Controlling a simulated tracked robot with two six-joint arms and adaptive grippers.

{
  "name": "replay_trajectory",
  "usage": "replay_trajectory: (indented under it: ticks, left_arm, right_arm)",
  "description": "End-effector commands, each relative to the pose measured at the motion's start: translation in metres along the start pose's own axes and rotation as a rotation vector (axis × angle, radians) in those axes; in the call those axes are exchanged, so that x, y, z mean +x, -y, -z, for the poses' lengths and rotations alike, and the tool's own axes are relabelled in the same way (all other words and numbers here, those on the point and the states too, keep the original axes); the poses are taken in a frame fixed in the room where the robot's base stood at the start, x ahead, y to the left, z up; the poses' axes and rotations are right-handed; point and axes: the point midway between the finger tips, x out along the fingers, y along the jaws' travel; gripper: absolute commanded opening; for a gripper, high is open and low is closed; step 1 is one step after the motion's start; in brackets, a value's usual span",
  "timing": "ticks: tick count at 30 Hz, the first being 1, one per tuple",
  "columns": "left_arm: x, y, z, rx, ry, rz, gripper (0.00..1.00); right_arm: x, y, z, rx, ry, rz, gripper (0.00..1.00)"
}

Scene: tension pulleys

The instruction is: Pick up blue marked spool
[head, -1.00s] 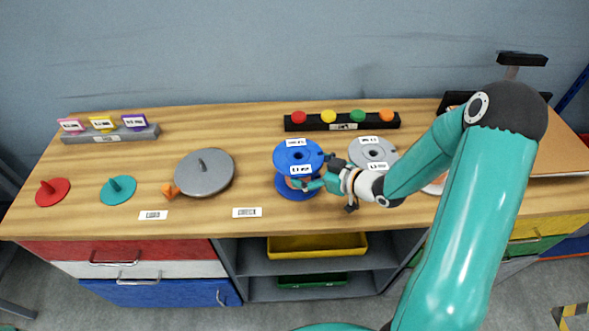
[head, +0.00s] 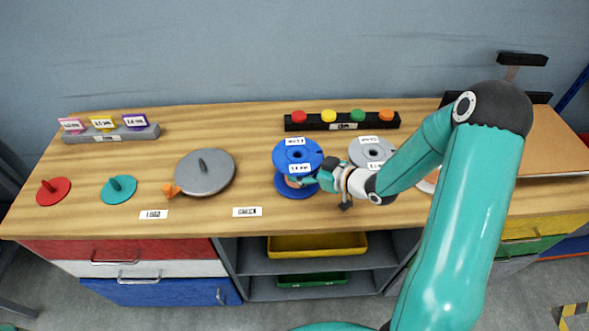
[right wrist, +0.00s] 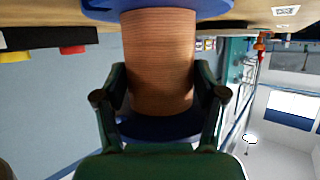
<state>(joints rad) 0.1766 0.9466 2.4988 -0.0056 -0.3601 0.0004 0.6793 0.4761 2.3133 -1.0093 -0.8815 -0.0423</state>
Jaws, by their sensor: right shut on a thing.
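The blue spool (head: 298,152) stands upright near the front middle of the table, with blue flanges and white labels on its top. In the right wrist view its copper-coloured winding (right wrist: 158,60) fills the middle. My right gripper (head: 314,181) comes in from the right at the height of the winding. In the right wrist view its two fingers (right wrist: 160,95) lie on either side of the winding, shut on it. The lower flange still looks on or very close to the table; I cannot tell if there is a gap. My left gripper is not in view.
A grey spool (head: 372,150) stands close to the right, behind my right arm. A black rack (head: 342,121) with coloured knobs stands behind.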

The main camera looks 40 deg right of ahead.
Motion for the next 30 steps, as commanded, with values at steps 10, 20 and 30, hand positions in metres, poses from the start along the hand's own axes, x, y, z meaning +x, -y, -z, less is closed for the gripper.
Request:
replay_trajectory:
  ticks: [10,20,30]
  left_arm:
    - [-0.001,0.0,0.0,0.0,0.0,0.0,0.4]
    - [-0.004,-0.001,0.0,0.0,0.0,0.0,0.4]
    - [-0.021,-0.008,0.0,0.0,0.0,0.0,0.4]
  right_arm:
    - [-0.001,-0.001,0.005,-0.003,-0.006,-0.002,0.04]
    - [-0.015,-0.001,0.041,-0.009,-0.01,-0.003,0.04]
    - [-0.051,-0.001,0.127,-0.01,-0.01,-0.001,0.04]
